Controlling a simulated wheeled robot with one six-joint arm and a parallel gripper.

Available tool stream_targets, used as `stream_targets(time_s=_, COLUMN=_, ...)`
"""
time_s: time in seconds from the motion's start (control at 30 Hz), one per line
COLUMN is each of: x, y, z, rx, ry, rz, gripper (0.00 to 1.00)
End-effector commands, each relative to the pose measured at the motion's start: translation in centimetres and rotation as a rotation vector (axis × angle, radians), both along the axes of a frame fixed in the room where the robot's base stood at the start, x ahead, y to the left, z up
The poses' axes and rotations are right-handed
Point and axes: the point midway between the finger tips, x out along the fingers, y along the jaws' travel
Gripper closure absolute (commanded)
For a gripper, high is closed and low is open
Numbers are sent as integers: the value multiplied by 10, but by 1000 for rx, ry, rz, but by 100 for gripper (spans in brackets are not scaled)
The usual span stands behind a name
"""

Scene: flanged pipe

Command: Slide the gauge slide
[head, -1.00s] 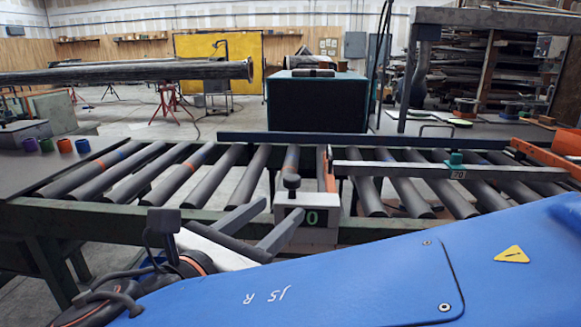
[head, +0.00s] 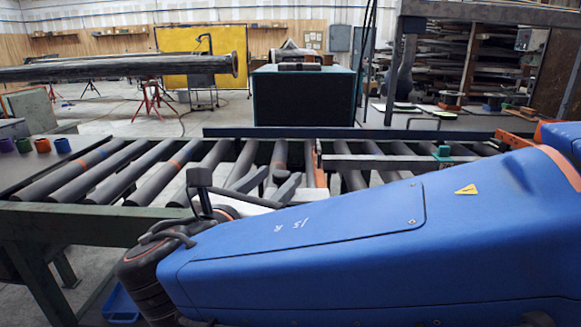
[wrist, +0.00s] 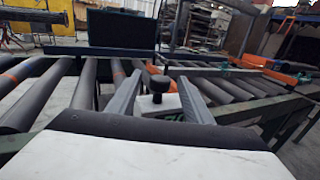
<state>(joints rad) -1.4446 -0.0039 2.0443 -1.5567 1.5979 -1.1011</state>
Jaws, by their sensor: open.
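The gauge slide shows in the wrist view as a pale block (wrist: 158,106) with a black round knob (wrist: 160,84) on top. It sits at the near side of the roller conveyor. My gripper (wrist: 161,79) is open, with one grey finger on each side of the knob. I see a gap between the knob and each finger and cannot tell any contact. In the head view my gripper (head: 270,181) is at the conveyor's near edge, and my arm hides most of the slide and its number.
The roller conveyor (head: 150,183) runs across the view, with a dark blue rail (head: 300,132) at its back. A grey bar (head: 385,160) with a green clamp (head: 441,152) lies to the right. Several coloured cups (head: 42,145) stand on the left table.

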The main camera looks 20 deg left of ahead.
Motion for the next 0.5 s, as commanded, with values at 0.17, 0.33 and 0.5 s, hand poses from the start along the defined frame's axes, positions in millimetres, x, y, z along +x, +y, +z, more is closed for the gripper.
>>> stream_targets(time_s=0.17, x=28, y=-5, z=0, rx=0, ry=-1, rz=-3, gripper=54)
stream_targets(time_s=0.33, x=48, y=-8, z=0, rx=0, ry=-1, rz=-3, gripper=54)
stream_targets(time_s=0.5, x=61, y=-10, z=0, rx=0, ry=0, rz=-2, gripper=54)
